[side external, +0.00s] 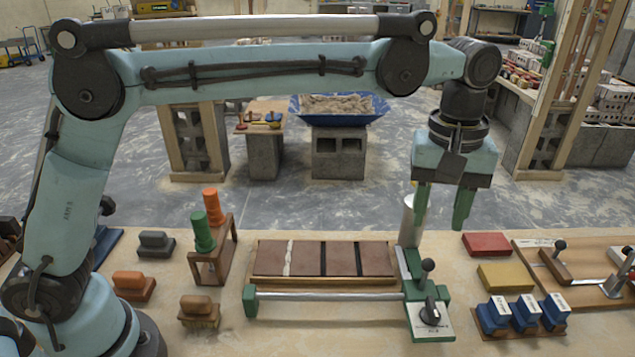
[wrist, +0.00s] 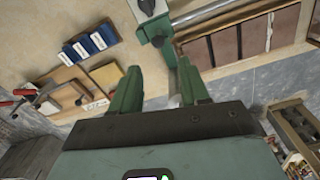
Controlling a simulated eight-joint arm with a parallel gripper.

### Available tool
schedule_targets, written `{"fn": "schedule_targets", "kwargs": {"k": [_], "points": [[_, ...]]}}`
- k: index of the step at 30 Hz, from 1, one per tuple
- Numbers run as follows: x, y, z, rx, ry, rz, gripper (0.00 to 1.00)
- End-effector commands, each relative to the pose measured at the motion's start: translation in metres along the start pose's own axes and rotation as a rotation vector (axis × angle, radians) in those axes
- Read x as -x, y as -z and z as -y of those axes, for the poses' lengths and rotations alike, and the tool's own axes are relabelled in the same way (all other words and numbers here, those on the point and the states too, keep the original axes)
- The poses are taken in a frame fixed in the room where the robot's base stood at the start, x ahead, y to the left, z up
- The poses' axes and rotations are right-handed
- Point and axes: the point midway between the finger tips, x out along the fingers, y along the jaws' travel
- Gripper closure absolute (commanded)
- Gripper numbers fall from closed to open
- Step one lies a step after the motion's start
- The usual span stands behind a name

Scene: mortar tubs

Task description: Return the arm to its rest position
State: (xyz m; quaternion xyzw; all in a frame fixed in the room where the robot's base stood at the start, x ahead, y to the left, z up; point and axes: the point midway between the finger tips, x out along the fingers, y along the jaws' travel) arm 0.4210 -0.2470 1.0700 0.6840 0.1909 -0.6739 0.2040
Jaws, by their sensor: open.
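My gripper (side external: 439,207) hangs pointing down above the right part of the bench, just behind the green end block (side external: 423,298) of the tile jig. Its two green fingers are apart with nothing between them. In the wrist view the fingers (wrist: 160,92) are also spread and empty. My arm is stretched out across the top of the side view. A pale grey cylinder (side external: 407,222) stands behind the left finger in the side view and is partly hidden.
The jig board (side external: 320,284) holds several brown tiles. Left of it stand a wooden rack (side external: 211,262) with orange and green handles and several brushes. At right lie red (side external: 487,244) and yellow (side external: 506,276) blocks, blue labelled blocks (side external: 525,313) and a clamp board (side external: 583,272).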

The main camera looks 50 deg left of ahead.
Motion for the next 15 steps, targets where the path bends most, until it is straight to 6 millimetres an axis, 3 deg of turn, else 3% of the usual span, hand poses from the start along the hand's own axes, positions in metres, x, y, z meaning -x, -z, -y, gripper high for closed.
{"fn": "schedule_targets", "kwargs": {"k": [7,15], "points": [[0.018,0.027,0.063,-0.109,-0.099,-0.079,0.55],[0.019,0.039,0.144,-0.262,-0.182,-0.225,0.55]]}}
